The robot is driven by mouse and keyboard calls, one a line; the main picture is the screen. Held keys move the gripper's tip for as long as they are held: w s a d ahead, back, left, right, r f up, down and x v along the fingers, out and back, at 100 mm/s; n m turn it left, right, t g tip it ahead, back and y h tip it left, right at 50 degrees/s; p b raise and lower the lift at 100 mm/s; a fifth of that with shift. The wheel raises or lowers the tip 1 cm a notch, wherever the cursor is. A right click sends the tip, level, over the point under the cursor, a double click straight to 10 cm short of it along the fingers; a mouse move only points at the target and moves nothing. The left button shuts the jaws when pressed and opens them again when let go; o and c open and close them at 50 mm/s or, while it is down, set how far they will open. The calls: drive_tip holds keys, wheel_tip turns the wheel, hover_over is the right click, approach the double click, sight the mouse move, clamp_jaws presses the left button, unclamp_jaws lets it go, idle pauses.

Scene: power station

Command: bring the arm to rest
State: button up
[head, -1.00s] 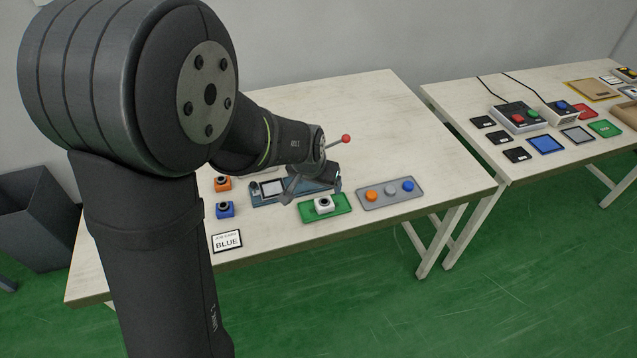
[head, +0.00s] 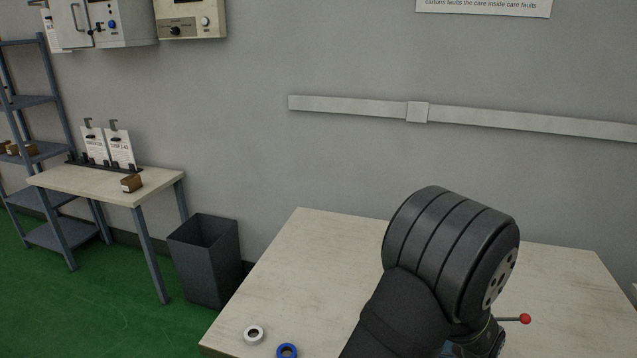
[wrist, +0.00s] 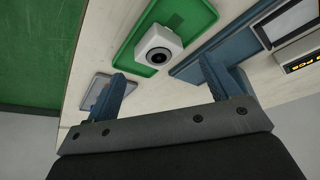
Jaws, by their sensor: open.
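My gripper (wrist: 162,68) shows in the wrist view with its two blue-grey fingers spread apart and nothing between them. Past the fingertips, a white block (wrist: 153,41) with a round black top sits on a green tray (wrist: 201,14). I cannot tell the exact gap between the fingers and the block. In the head view, my arm (head: 450,255) rises at the lower right over the pale table (head: 300,260). The gripper itself is hidden or out of frame there.
A blue device (wrist: 222,48) with a screen lies right of the green tray, a grey tray (wrist: 98,88) left. A red ball (head: 525,319) on a rod juts beside my arm. White (head: 254,335) and blue (head: 287,351) rings lie near the table's left edge. A bin (head: 205,262) stands beyond.

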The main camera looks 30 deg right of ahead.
drive_tip(key=shift+x, duration=1.1)
drive_tip(key=shift+r, duration=0.1)
drive_tip(key=shift+a+r, duration=0.1)
drive_tip(key=shift+r, duration=0.05)
